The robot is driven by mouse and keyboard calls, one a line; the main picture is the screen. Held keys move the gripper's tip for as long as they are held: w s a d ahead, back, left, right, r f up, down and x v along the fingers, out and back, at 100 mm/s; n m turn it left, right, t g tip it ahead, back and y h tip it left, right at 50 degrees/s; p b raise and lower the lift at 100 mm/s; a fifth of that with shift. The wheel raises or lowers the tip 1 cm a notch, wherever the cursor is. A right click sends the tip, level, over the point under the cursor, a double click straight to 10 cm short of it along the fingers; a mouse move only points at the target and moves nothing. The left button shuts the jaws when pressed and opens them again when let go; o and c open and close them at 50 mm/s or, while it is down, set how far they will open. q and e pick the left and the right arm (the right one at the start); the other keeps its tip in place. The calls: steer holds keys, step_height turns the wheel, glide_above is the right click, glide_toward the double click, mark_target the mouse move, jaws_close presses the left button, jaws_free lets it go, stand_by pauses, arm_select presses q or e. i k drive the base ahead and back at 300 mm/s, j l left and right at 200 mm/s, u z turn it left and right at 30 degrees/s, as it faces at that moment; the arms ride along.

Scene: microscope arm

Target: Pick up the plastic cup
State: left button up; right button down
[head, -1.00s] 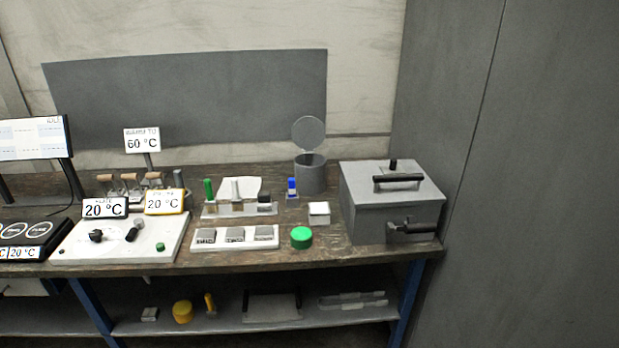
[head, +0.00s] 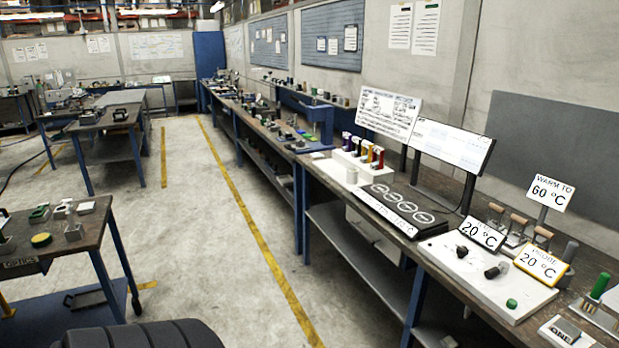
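I cannot surely pick out the plastic cup. A small pale cylinder (head: 351,175) stands on the right-hand bench, in front of a white rack (head: 362,165) with several coloured handles. It is too small to tell whether it is a cup. Neither of my grippers is in view.
The long workbench (head: 440,290) along the right wall holds a black panel with round pads (head: 405,205), a white control plate (head: 470,275) and temperature signs (head: 550,193). A table (head: 85,235) stands at the lower left. The floor (head: 215,250) between them is clear.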

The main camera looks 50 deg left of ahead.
mark_target(352, 173)
steer(key=u, duration=1.45)
steer(key=i+j, duration=0.25)
steer(key=i+j+z, duration=0.15)
steer(key=j, duration=0.25)
steer(key=i+j, duration=0.25)
steer(key=i+j+z, duration=0.1)
steer(key=i+j, duration=0.15)
steer(key=j, duration=0.2)
steer(key=i+j, duration=0.2)
steer(key=j, duration=0.15)
steer(key=z, duration=0.05)
